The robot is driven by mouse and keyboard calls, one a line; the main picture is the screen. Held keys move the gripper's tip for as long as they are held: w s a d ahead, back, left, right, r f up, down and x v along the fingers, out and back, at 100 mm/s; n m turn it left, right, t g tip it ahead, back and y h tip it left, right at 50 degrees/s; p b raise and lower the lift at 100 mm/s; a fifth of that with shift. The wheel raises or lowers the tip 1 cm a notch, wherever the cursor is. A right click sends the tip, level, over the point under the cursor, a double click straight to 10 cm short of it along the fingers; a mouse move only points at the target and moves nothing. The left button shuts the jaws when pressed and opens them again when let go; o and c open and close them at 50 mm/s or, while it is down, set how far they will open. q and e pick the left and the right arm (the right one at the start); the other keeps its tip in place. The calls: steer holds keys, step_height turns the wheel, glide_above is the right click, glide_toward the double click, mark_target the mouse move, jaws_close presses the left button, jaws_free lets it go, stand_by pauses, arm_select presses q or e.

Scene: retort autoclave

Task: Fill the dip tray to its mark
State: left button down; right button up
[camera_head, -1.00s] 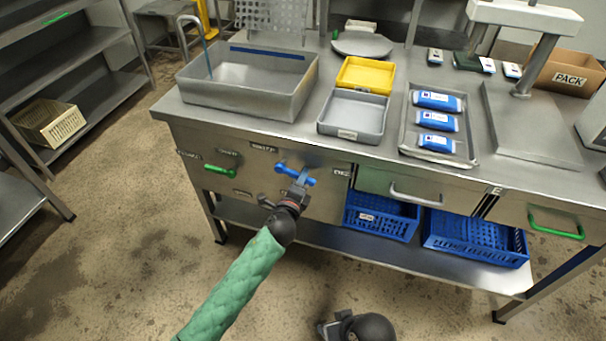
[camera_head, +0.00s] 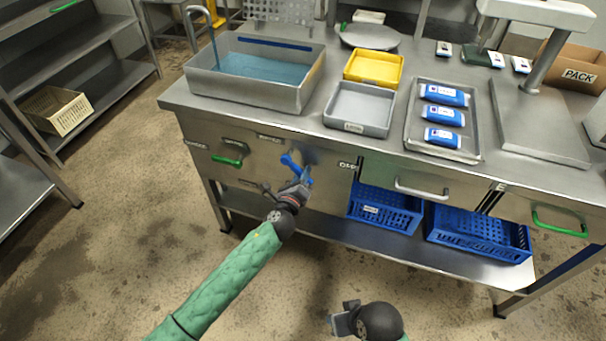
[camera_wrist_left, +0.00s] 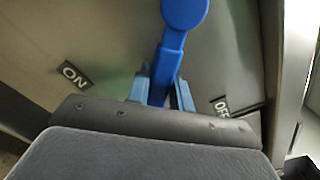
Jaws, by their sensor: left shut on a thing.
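The dip tray (camera_head: 300,97) is a grey metal basin on the left of the bench in the head view. Blue water (camera_head: 265,69) covers its floor. A dark blue strip (camera_head: 275,43) runs along its far inner wall, above the water surface. A thin blue stream (camera_head: 214,50) falls from the curved tap (camera_head: 198,10) into the tray. My left gripper (camera_head: 304,180) is shut on the blue valve handle (camera_head: 290,162) on the bench front. In the left wrist view the handle (camera_wrist_left: 182,15) runs between the fingers. My right gripper (camera_head: 345,316) hangs low in front of the bench; its jaw gap is unclear.
The wrist view shows an ON label (camera_wrist_left: 72,74) left and an OFF label (camera_wrist_left: 221,106) right of the handle. A green handle (camera_head: 227,160) is left of the valve. A yellow tray (camera_head: 373,68), a grey tray (camera_head: 360,108) and a tray of blue packs (camera_head: 414,135) stand right.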

steer(key=shift+f, duration=0.2)
arm_select(q)
steer(key=c, duration=1.2)
jaws_free()
steer(key=shift+c, duration=0.2)
arm_select(e)
steer(key=shift+w, duration=0.1)
steer(key=shift+r, duration=0.1)
arm_select(q)
steer(key=b+v, duration=0.1)
steer(key=v, duration=0.6)
steer(key=shift+s+a, duration=0.15)
steer(key=shift+s, duration=0.2)
arm_select(e)
steer(key=shift+a+f+y, duration=0.3)
steer(key=shift+a+f, duration=0.5)
steer(key=shift+a, duration=0.1)
steer(key=shift+w+d, duration=0.1)
